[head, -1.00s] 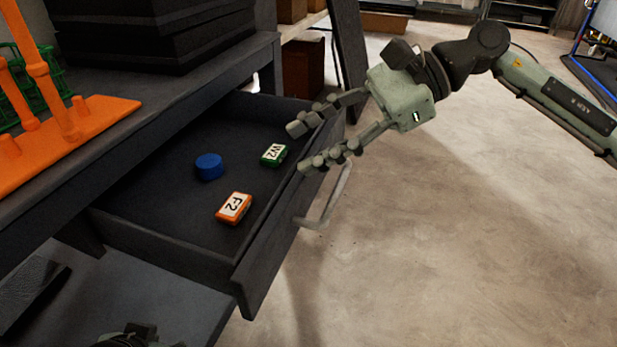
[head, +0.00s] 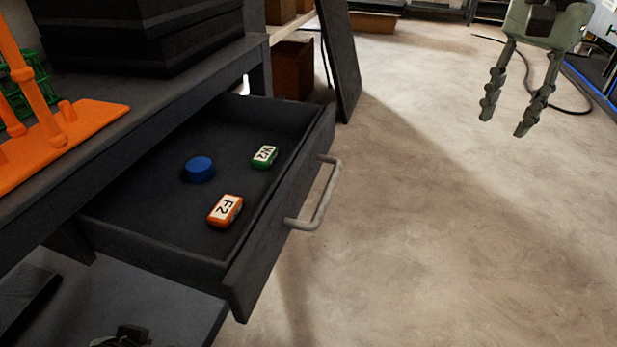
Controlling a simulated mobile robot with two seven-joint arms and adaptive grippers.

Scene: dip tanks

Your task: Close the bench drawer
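The dark bench drawer (head: 262,247) stands pulled out from under the bench, with its light bar handle (head: 321,200) on the front. My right gripper (head: 503,124) is at the upper right, well away from the drawer and handle. Its fingers are spread, point down and hold nothing. At the bottom left, a small dark part (head: 122,337) shows that may belong to my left arm; its fingers cannot be made out.
On the bench top (head: 155,118) stand an orange rack (head: 70,140), a green frame (head: 27,85) and stacked black slabs (head: 140,45). A dark upright panel (head: 341,60) stands beyond the drawer. The floor right of the drawer is clear.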

